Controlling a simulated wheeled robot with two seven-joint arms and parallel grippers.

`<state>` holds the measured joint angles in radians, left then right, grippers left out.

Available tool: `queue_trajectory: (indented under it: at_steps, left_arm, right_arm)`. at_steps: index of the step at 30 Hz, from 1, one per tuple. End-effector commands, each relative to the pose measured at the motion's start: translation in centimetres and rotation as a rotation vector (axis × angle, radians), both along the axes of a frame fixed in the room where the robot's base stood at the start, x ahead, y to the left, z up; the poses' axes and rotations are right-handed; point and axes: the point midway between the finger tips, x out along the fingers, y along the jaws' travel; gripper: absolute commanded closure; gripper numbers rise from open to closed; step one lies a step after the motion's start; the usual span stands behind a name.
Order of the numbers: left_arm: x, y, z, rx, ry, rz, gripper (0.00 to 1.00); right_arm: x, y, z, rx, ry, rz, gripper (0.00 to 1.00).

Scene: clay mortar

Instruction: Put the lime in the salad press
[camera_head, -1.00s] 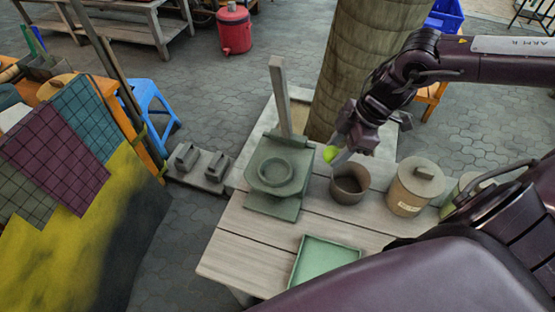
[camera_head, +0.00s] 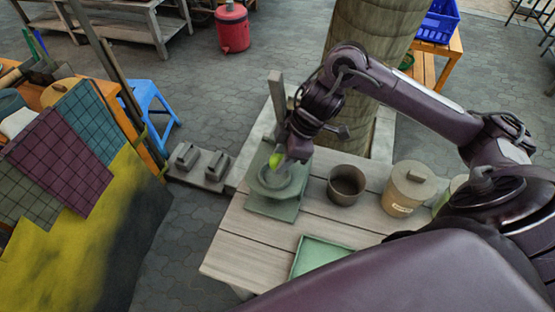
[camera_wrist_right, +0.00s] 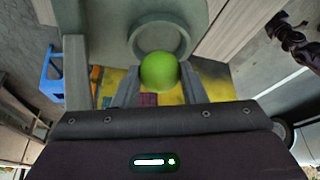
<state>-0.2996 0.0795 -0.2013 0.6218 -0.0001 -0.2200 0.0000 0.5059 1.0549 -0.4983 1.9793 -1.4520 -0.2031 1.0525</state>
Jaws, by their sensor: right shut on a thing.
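The lime (camera_head: 275,159) is bright green and is held by my right gripper (camera_head: 283,162), above the salad press. In the right wrist view the lime (camera_wrist_right: 159,71) sits between the two fingers (camera_wrist_right: 158,85), with the ring of the press (camera_wrist_right: 160,36) just beyond it. The salad press (camera_head: 272,208) is grey-green, with a flat base, a round ring and an upright handle (camera_head: 276,95). The wrist covers part of the ring. The lime looks a little above the ring; whether it touches cannot be told. My left gripper does not show.
A brown pot (camera_head: 346,185) stands to the right of the press. A lidded tan canister (camera_head: 408,190) is farther right. A green tray (camera_head: 318,254) lies at the table's front. The wooden table (camera_head: 240,255) has bare planks at front left. A thick trunk (camera_head: 365,90) rises behind.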

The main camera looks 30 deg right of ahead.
Motion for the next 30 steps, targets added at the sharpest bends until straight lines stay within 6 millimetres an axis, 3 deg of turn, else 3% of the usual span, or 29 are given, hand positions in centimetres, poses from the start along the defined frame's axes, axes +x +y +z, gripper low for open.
queue_trajectory:
  at_steps: [4, 13, 24, 25, 30]
  left_arm:
    - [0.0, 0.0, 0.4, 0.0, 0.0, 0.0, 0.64]
    - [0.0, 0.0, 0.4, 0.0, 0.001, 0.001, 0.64]
    - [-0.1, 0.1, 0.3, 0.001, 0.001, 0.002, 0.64]
    - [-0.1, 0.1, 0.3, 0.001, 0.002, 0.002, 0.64]
    - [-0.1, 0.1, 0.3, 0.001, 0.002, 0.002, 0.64]
  right_arm:
    - [0.4, 1.0, 0.0, 0.001, 0.0, 0.001, 0.88]
    - [0.4, 1.0, -3.4, -0.001, 0.003, -0.001, 0.88]
    - [0.4, 1.0, -3.9, 0.0, 0.0, 0.0, 0.88]
    - [0.5, 1.0, -3.8, 0.0, -0.001, 0.0, 0.59]
    - [0.4, 0.9, -3.8, -0.001, 0.0, 0.0, 0.4]
